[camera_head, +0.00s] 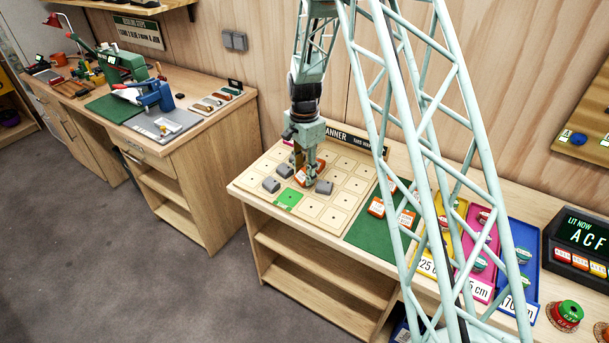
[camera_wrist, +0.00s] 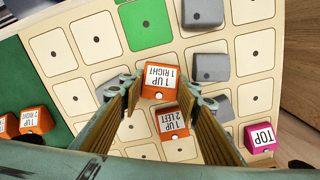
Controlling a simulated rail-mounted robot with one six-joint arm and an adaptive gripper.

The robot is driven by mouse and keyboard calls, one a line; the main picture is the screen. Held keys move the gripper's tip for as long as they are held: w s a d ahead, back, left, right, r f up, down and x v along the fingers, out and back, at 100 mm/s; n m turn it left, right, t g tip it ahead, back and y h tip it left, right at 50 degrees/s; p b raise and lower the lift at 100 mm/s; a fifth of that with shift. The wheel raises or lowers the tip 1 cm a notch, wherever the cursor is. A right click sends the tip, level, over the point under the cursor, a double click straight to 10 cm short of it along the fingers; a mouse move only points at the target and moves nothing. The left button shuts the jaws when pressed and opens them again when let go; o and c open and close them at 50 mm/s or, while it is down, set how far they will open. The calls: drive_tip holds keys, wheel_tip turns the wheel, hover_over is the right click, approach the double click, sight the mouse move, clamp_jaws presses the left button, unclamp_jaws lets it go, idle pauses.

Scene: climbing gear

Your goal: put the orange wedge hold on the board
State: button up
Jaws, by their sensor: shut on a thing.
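My gripper (camera_head: 304,176) is low over the board (camera_head: 337,214), a pale panel of dotted squares with one green square (camera_head: 289,199). In the wrist view its two fingers close on the sides of an orange hold (camera_wrist: 159,78) labelled "1 UP 1 RIGHT". The fingers hide part of its sides, and I cannot tell whether its underside touches the board. A second orange hold (camera_wrist: 173,122), labelled "1 UP 2 LEFT", is right beside it, close to the right finger. The green square (camera_wrist: 145,23) is just above the held hold in the wrist view.
Grey holds (camera_head: 271,185) (camera_head: 324,187) sit on the board around my gripper. A magenta "TOP" hold (camera_wrist: 260,138) is at one edge. A green mat (camera_head: 364,231) with more orange holds (camera_head: 376,207) lies right of the board. Colored trays (camera_head: 483,287) stand further right.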

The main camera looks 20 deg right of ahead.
drive_tip(key=shift+f, duration=0.3)
drive_tip(key=shift+f, duration=0.2)
drive_tip(key=o, duration=0.8)
drive_tip(key=shift+o, duration=0.2)
drive_tip(key=shift+r, duration=0.2)
wheel_tip(320, 180, up, 11)
drive_tip(key=shift+f+p, duration=0.2)
drive_tip(key=shift+p, duration=0.2)
drive_tip(key=shift+r, duration=0.7)
